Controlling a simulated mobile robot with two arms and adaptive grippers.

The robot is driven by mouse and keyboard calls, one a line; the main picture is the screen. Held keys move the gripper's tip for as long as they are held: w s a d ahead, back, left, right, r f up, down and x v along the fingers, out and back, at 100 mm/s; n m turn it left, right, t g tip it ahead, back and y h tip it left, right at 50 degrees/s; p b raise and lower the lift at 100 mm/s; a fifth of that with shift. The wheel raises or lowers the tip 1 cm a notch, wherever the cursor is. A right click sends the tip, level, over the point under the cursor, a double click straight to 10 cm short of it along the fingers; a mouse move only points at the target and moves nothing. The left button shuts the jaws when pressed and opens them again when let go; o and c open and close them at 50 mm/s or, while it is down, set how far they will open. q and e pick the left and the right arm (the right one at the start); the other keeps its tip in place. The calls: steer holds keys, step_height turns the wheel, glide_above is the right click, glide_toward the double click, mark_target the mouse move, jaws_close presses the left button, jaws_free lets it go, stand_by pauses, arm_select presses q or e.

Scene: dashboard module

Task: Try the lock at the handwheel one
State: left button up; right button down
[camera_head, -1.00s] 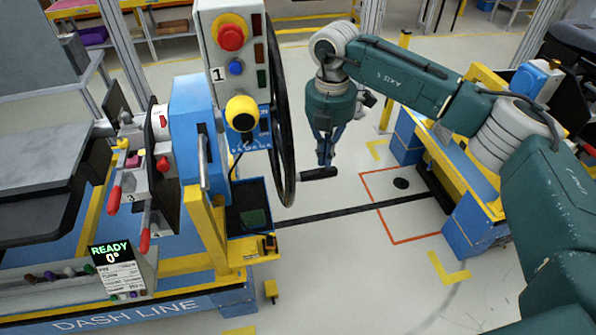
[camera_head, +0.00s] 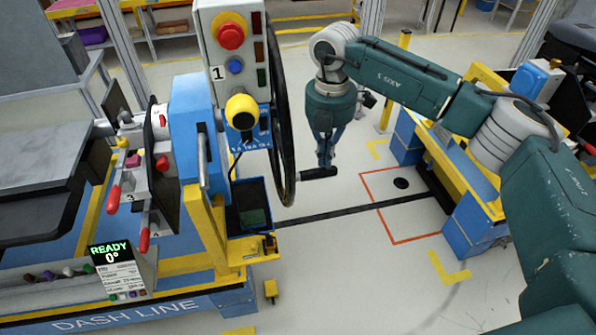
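The handwheel (camera_head: 284,130) is a large black rim seen nearly edge-on, on the right side of the blue station marked 1. Its black crank handle (camera_head: 318,173) sticks out to the right at the bottom of the rim. My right gripper (camera_head: 325,165) points down with its fingertips at the handle; whether they are closed around it is too small to tell. A yellow knob (camera_head: 242,112) sits on the blue housing left of the wheel. The display (camera_head: 111,253) reads READY and 0°. My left gripper does not show.
The control box (camera_head: 232,45) has a red button, a blue button and dark lamps. Red-handled clamps (camera_head: 114,198) are at the left. A yellow-and-blue stand (camera_head: 468,195) is at the right. The floor around the red outlined square (camera_head: 400,235) is mostly open.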

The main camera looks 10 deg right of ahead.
steer(key=shift+f+b, duration=0.55)
steer(key=shift+f, duration=0.25)
steer(key=shift+s+f, duration=0.2)
steer(key=shift+f, duration=0.05)
stand_by(0.4)
steer(key=shift+w+r+p, duration=0.2)
steer(key=shift+r+p, duration=0.5)
steer(key=shift+r, duration=0.5)
step_height(320, 180, up, 6)
steer(key=p, duration=0.3)
steer(key=shift+f, duration=0.1)
